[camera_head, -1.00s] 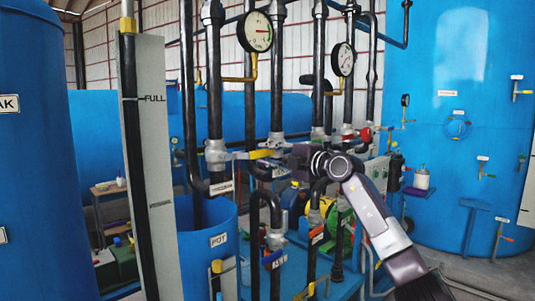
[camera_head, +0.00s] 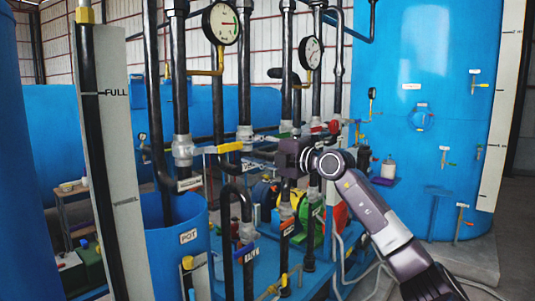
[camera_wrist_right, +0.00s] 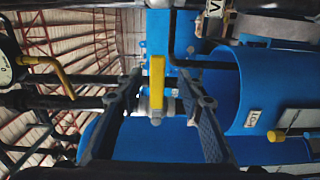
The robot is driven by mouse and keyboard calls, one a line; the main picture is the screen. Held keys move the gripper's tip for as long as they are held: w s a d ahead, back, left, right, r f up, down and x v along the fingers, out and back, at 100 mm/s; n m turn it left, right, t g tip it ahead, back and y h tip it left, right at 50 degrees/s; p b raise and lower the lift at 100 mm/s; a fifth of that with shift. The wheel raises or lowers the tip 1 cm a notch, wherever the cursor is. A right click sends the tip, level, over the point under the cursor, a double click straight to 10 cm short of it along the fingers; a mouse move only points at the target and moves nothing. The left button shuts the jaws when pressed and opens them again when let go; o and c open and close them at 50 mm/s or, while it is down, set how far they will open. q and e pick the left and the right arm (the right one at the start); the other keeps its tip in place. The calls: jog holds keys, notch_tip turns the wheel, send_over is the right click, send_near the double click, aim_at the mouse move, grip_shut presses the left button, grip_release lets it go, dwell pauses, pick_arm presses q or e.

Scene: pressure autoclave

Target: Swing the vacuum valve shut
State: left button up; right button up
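The valve with a yellow lever (camera_head: 230,147) is on the vertical black pipes left of my right gripper in the head view. In the right wrist view the yellow lever (camera_wrist_right: 157,80) appears lengthwise between my right gripper's two fingers (camera_wrist_right: 163,115). The fingers are spread apart and I see no contact with the lever. In the head view my right gripper (camera_head: 270,156) points left, a little right of the lever. My left gripper is not in view.
A blue tank marked POT (camera_head: 170,245) stands below left. Vertical black pipes (camera_head: 244,80) and two gauges (camera_head: 222,23) crowd the area around the gripper. A level board marked FULL (camera_head: 118,150) stands at left, a large blue tank (camera_head: 420,70) at right.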

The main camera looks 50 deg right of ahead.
jog(key=s, duration=0.6)
jog(key=shift+d, duration=0.2)
dwell(0.7)
